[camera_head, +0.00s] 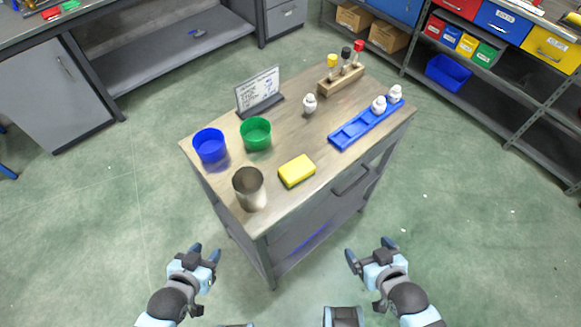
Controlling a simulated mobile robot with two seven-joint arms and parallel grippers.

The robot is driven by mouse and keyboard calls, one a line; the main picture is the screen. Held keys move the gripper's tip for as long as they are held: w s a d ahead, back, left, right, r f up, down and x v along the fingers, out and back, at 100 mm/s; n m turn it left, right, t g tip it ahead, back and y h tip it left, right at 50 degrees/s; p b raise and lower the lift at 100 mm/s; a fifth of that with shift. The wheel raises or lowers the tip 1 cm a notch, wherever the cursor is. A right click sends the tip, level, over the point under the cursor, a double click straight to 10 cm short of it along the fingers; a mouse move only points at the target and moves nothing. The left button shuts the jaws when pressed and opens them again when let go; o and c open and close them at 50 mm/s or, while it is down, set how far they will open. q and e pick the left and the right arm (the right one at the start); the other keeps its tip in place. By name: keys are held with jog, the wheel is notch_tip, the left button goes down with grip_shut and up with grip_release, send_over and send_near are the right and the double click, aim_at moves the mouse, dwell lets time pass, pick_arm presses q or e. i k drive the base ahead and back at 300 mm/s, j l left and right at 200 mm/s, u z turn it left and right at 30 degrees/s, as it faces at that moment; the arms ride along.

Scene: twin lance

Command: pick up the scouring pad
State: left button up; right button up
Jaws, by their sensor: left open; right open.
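The scouring pad (297,171) is a yellow block with a darker lower edge. It lies flat on the wooden table top near the front edge, to the right of a metal cup. My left gripper (206,253) is open and empty, in front of the table and to its left, apart from the pad. My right gripper (369,254) is open and empty, in front of the table and to its right, also apart from the pad.
The metal cup (249,189), blue cup (210,147) and green cup (256,133) stand left of the pad. A blue tray (352,133) with white pieces lies right. A sign (259,92) and wooden rack (341,80) stand behind. The table's front right corner is bare.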

aim_at(300, 169)
jog(key=j+z, duration=0.3)
jog(key=j, duration=0.3)
jog(key=j+z, duration=0.25)
jog(key=j, duration=0.4)
